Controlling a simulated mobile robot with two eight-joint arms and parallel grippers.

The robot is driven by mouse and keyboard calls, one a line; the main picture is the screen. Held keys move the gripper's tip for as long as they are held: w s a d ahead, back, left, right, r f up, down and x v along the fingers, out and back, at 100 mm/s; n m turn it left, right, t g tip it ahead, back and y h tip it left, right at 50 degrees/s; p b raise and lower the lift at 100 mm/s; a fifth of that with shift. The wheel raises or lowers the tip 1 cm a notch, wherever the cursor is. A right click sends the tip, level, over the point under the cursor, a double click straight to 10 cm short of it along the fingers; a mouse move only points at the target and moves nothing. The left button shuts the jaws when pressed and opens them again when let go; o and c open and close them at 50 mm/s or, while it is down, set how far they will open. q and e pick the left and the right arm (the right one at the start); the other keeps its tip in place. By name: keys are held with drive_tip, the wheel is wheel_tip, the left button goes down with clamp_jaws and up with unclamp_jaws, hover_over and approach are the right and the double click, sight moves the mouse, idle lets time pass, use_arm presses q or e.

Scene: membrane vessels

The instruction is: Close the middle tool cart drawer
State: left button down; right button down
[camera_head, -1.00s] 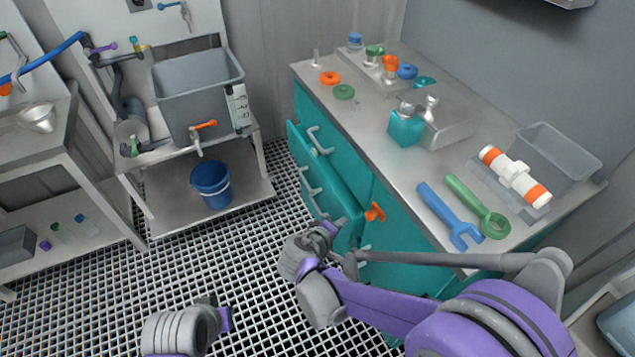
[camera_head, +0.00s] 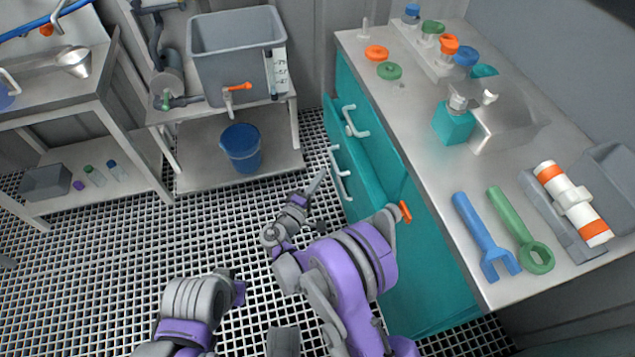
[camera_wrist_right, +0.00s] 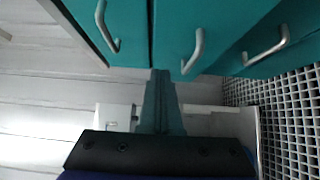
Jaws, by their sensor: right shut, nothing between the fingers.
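The teal tool cart (camera_head: 440,265) stands at the right with its drawer fronts facing left. The upper drawer handle (camera_head: 355,121) and the middle drawer handle (camera_head: 340,172) are grey bars. The middle drawer (camera_head: 352,180) stands out from the front above it; how far is hard to tell. In the right wrist view the middle drawer (camera_wrist_right: 200,22) shows between two other handled fronts. My right gripper (camera_head: 319,183) is shut and empty, just left of the drawer fronts, seemingly apart from them. Its closed fingers show in the wrist view (camera_wrist_right: 162,85). My left gripper is not visible; only its arm shows.
The cart top holds a blue wrench (camera_head: 485,235), a green wrench (camera_head: 520,230) and a white-orange cylinder (camera_head: 572,200). An orange handle (camera_head: 405,212) sticks out of the cart side. A blue bucket (camera_head: 240,147) stands on a low shelf. The grated floor left of the cart is free.

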sight(353, 165)
drive_tip(key=w+d+b, duration=0.1)
drive_tip(key=w+d, duration=0.4)
drive_tip(key=shift+w, duration=0.2)
drive_tip(key=shift+w+d, duration=0.15)
drive_tip(key=shift+d, duration=0.4)
drive_tip(key=shift+w+d, duration=0.25)
drive_tip(key=shift+d, duration=0.5)
drive_tip(key=shift+w+d, duration=0.25)
drive_tip(key=shift+d, duration=0.55)
drive_tip(key=shift+w+d, duration=0.25)
drive_tip(key=shift+d, duration=0.5)
